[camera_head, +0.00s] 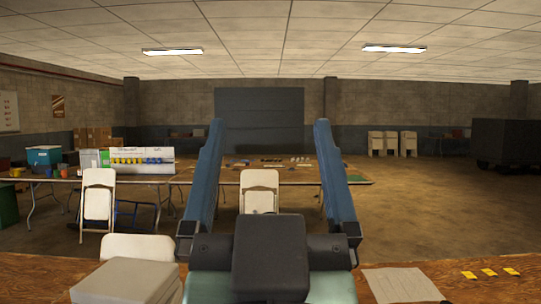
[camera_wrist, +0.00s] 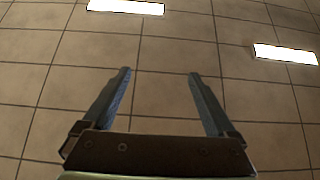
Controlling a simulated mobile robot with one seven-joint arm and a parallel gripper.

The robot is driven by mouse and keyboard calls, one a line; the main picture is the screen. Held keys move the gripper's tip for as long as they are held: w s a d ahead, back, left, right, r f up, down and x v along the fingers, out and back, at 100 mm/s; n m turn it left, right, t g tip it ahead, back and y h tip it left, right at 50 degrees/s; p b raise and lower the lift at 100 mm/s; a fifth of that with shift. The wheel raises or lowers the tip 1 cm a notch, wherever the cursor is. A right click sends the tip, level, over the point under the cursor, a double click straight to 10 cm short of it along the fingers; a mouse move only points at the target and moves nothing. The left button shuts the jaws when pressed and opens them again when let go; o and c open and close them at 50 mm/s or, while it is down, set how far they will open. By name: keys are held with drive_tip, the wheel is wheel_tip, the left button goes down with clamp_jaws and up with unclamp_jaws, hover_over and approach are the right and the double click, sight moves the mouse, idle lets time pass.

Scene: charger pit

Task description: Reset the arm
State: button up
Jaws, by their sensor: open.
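My gripper (camera_head: 270,150) is raised in front of the head camera, with its two long blue fingers pointing up. The fingers stand wide apart and nothing is between them. In the wrist view my gripper (camera_wrist: 159,75) also shows open and empty, against the tiled ceiling (camera_wrist: 165,50). My gripper's dark body hides part of the near wooden table (camera_head: 440,268).
On the near table lie a grey box (camera_head: 127,281), a paper sheet (camera_head: 401,285) and yellow pieces (camera_head: 488,272). A long table (camera_head: 200,179) with goods stands beyond, with white chairs (camera_head: 98,195) before it. Open floor (camera_head: 440,205) lies at right, near a dark cart (camera_head: 505,142).

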drive_tip(key=shift+t, duration=0.8)
drive_tip(key=s+r, duration=0.3)
drive_tip(key=shift+r, duration=0.15)
wheel_tip(320, 180, up, 4)
drive_tip(key=p, duration=0.3)
drive_tip(key=shift+f, duration=0.25)
drive_tip(key=shift+w, duration=0.1)
